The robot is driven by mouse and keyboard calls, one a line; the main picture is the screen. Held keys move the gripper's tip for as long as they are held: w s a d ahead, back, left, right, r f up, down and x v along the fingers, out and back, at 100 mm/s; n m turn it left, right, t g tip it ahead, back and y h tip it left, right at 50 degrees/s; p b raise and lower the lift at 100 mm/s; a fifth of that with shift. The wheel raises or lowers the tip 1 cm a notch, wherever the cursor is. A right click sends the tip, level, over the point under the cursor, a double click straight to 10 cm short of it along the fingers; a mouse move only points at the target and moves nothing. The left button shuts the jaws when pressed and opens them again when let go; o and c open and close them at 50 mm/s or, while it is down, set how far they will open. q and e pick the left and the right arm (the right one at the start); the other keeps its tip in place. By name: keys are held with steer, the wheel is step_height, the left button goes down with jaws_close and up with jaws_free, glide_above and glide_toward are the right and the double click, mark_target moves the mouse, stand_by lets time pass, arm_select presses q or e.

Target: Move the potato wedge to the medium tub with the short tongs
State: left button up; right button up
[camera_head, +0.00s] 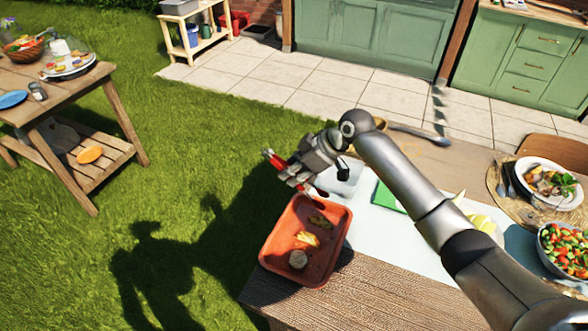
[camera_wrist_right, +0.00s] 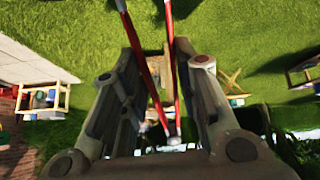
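The orange-red tray (camera_head: 335,243) lies at the near left corner of the table. On it are a golden-yellow piece that looks like the potato wedge (camera_head: 307,238), a greenish piece (camera_head: 319,221) and a round beige piece (camera_head: 298,259). My right gripper (camera_head: 300,172) is above the tray's far edge, holding the red-handled tongs (camera_head: 274,160). The right wrist view shows the tongs' two red arms (camera_wrist_right: 146,62) between my fingers (camera_wrist_right: 165,75), spread apart away from their joined end. A clear container (camera_head: 343,177), possibly a tub, is partly hidden behind the gripper. My left gripper is out of view.
A green board (camera_head: 386,196) lies on the white mat (camera_head: 385,235), partly hidden by my right arm. A salad bowl (camera_head: 563,250) and a plate of food (camera_head: 549,181) stand at the right. A wooden side table (camera_head: 60,90) stands on the grass at far left.

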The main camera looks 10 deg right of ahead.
step_height(320, 180, down, 8)
steer(key=b, duration=0.5)
steer(key=shift+r, duration=0.1)
jaws_close()
step_height(320, 180, up, 12)
steer(key=p, duration=1)
